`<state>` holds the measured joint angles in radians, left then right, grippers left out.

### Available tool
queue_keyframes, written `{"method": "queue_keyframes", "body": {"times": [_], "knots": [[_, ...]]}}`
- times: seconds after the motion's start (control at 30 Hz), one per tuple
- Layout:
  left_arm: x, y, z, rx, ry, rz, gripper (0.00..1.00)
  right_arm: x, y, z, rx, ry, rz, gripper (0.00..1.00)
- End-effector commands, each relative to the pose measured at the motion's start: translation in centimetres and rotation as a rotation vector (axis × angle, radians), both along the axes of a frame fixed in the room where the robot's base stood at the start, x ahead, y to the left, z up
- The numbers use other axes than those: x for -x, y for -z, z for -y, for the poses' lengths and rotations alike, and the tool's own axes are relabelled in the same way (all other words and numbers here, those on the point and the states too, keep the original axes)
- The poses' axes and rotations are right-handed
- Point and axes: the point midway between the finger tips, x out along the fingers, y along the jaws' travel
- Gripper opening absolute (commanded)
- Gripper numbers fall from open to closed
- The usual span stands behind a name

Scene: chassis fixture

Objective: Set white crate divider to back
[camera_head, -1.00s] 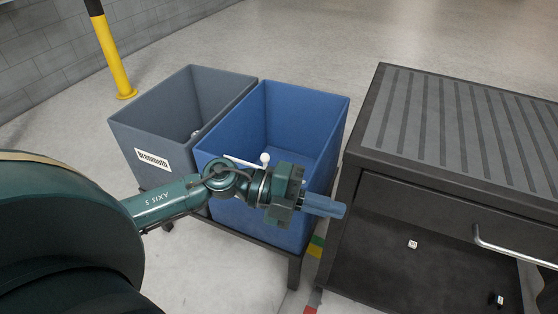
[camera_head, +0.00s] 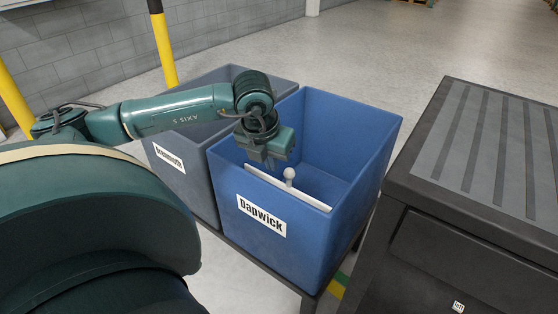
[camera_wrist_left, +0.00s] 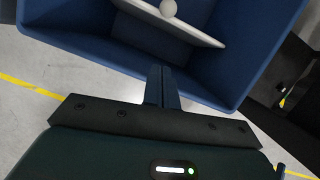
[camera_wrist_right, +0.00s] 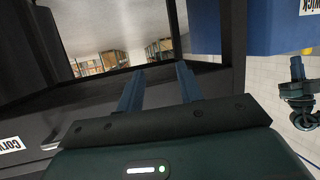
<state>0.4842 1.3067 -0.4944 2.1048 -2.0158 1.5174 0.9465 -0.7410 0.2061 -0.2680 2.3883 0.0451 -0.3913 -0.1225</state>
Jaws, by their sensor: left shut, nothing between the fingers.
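The white divider (camera_head: 314,196) with a round knob (camera_head: 289,173) stands inside the blue crate (camera_head: 370,150), close and roughly parallel to the labelled front wall. Its left part is partly hidden by that wall and my gripper. In the left wrist view, the divider (camera_wrist_left: 190,29) lies beyond my fingertips, its knob at the top edge. My left gripper (camera_head: 267,164) points down over the front-left part of the blue crate, left of the knob and apart from it; its fingers are shut and empty. My right gripper (camera_wrist_right: 158,85) is open and empty in the right wrist view.
A grey crate (camera_head: 185,177) stands against the left side of the blue one. Both rest on a dark stand (camera_head: 285,281). A dark cabinet (camera_head: 440,220) with a ribbed top is close on the right. Yellow posts (camera_head: 163,45) stand behind, at left.

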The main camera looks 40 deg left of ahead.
Motion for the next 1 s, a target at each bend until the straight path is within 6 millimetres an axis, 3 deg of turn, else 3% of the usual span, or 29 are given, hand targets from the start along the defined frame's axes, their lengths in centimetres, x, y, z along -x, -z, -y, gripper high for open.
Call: {"method": "queue_keyframes", "body": {"times": [0.47, 0.7, 1.0], "knots": [[-2.6, 9.3, -0.8, 0.002, 0.000, -0.004, 0.00, -0.6, 1.3, -0.4, 0.025, -0.021, 0.059, 0.36], [-5.6, 9.6, -1.7, 0.003, -0.001, 0.002, 0.00, -0.8, 1.1, -0.4, 0.023, -0.018, 0.087, 0.36], [-6.4, 9.7, -2.0, 0.001, 0.001, 0.000, 0.00, -0.8, 1.0, -0.4, 0.022, -0.018, 0.095, 0.36]]}}
